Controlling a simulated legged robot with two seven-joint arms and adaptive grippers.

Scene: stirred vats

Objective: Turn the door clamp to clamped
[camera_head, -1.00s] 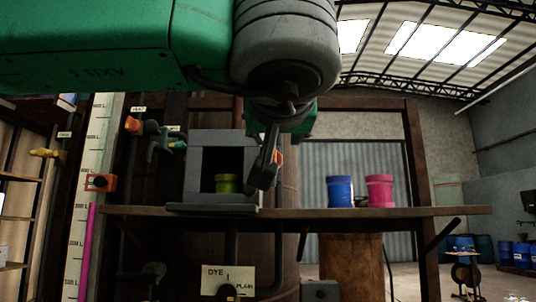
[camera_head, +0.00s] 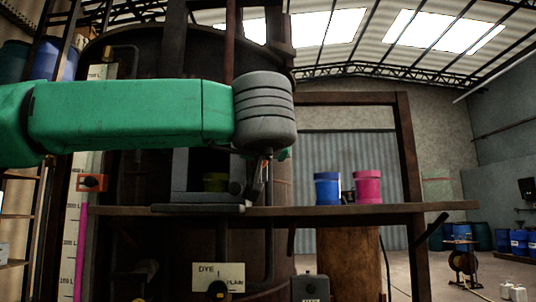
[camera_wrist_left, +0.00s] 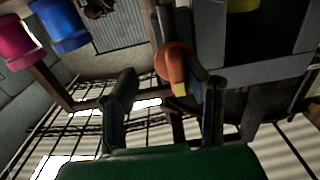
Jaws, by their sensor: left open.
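The door clamp (camera_wrist_left: 174,62) has an orange handle with a yellow end and shows in the left wrist view; in the head view I cannot make it out behind my gripper. My left gripper (camera_wrist_left: 170,82) is open, with its two fingers on either side of the orange handle; I cannot tell if either finger touches it. In the head view my left gripper (camera_head: 262,178) hangs at the right side of a grey open-fronted box (camera_head: 180,172). My right gripper is not in view.
The box stands on a long shelf (camera_head: 400,208) before a large brown vat. A blue jar (camera_head: 327,189) and a pink jar (camera_head: 368,187) stand right of it. An orange clip (camera_head: 92,182) is on the level gauge at left. A dye label (camera_head: 218,277) hangs below.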

